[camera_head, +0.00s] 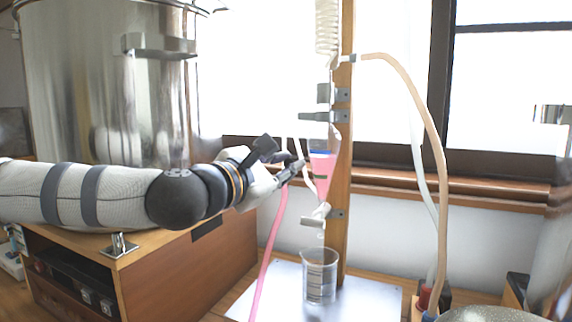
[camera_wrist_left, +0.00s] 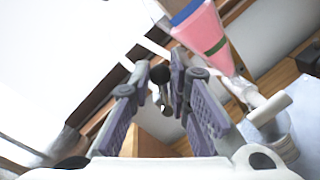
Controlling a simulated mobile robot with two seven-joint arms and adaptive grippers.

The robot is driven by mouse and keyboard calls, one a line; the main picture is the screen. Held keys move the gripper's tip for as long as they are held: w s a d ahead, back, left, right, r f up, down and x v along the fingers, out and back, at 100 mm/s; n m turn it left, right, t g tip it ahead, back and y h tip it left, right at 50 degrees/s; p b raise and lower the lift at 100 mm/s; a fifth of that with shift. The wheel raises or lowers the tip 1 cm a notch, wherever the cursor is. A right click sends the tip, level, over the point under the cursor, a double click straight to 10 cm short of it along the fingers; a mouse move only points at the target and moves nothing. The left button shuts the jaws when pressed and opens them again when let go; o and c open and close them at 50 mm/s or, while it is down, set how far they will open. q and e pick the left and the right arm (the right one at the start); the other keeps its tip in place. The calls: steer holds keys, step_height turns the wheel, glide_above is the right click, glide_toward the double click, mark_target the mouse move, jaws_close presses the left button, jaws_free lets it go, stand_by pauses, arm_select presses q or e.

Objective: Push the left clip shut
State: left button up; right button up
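My left gripper (camera_head: 290,172) reaches in from the left, just left of the pink-filled glass funnel (camera_head: 322,172) on the wooden post. In the left wrist view its fingers (camera_wrist_left: 161,76) stand apart, with a gap between the tips. A small dark part (camera_wrist_left: 160,74) shows in that gap; I cannot tell whether it is the left clip or whether the fingers touch it. A pink hose (camera_head: 271,255) hangs below the gripper. The funnel also shows in the left wrist view (camera_wrist_left: 203,32), right of the fingers. My right gripper is not in view.
A glass beaker (camera_head: 319,278) stands on a metal plate (camera_head: 374,297) under the funnel's stopcock (camera_head: 318,215). A large steel pot (camera_head: 105,90) stands behind my left arm. A tan hose (camera_head: 430,130) arcs right of the post (camera_head: 340,245).

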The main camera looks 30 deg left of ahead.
arm_select(q)
jaws_close()
steer(key=shift+s+d+r+m+p, duration=0.1)
steer(key=shift+d+r+m+p, duration=0.1)
steer(key=shift+m+p, duration=0.35)
steer(key=shift+d+r+m+p, duration=0.1)
steer(key=shift+d+m+p, duration=0.05)
steer(key=shift+m+p, duration=0.35)
steer(key=shift+w+f+m, duration=0.2)
steer(key=shift+f+m, duration=0.15)
steer(key=shift+f, duration=0.25)
steer(key=o, duration=0.8)
jaws_free()
steer(key=shift+c, duration=0.2)
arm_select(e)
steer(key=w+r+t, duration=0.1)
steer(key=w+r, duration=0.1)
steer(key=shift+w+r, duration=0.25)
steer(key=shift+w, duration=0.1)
arm_select(q)
steer(key=shift+s, duration=0.1)
